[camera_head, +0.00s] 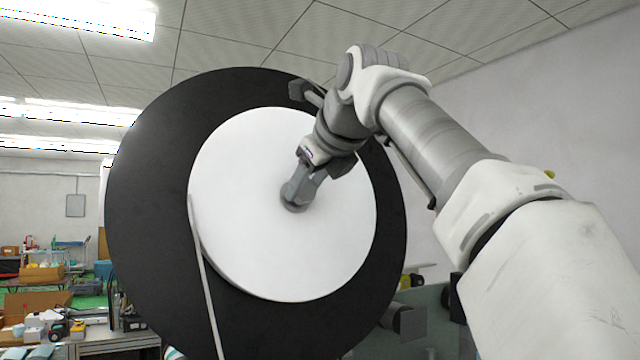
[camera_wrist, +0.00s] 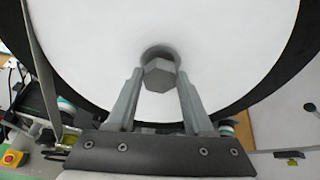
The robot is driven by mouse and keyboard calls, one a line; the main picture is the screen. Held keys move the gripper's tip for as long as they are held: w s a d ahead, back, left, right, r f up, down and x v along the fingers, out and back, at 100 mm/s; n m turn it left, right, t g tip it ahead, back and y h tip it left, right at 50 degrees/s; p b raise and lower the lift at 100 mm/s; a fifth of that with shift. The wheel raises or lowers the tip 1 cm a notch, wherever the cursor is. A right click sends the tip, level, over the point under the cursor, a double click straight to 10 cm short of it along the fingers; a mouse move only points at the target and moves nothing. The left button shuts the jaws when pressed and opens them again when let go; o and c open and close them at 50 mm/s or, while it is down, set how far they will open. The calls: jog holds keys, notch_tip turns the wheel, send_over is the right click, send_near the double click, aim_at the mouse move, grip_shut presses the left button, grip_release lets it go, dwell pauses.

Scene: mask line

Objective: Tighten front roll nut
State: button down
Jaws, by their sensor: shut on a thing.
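The front roll is a large white disc (camera_head: 250,210) with a wide black flange (camera_head: 150,220) behind it, and it faces me in the head view. The grey hexagonal roll nut (camera_wrist: 158,75) sits at the roll's centre in the wrist view, in front of a round grey collar. My gripper (camera_head: 294,202) reaches to the roll's centre from the upper right. In the wrist view, its two fingers (camera_wrist: 160,80) stand on either side of the nut and are shut on it. In the head view the fingers mostly hide the nut.
A white strip (camera_head: 203,270) hangs down from the roll's left side. A bench (camera_head: 115,340) with boxes and tools stands at the lower left. A red button on a yellow box (camera_wrist: 10,158) shows at the wrist view's lower left. A plain wall (camera_head: 570,120) is at the right.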

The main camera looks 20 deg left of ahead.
dwell(0.4)
jog(key=shift+c, duration=1.4)
grip_release()
jog(key=v, duration=1.7)
jog(key=shift+s+d, duration=0.15)
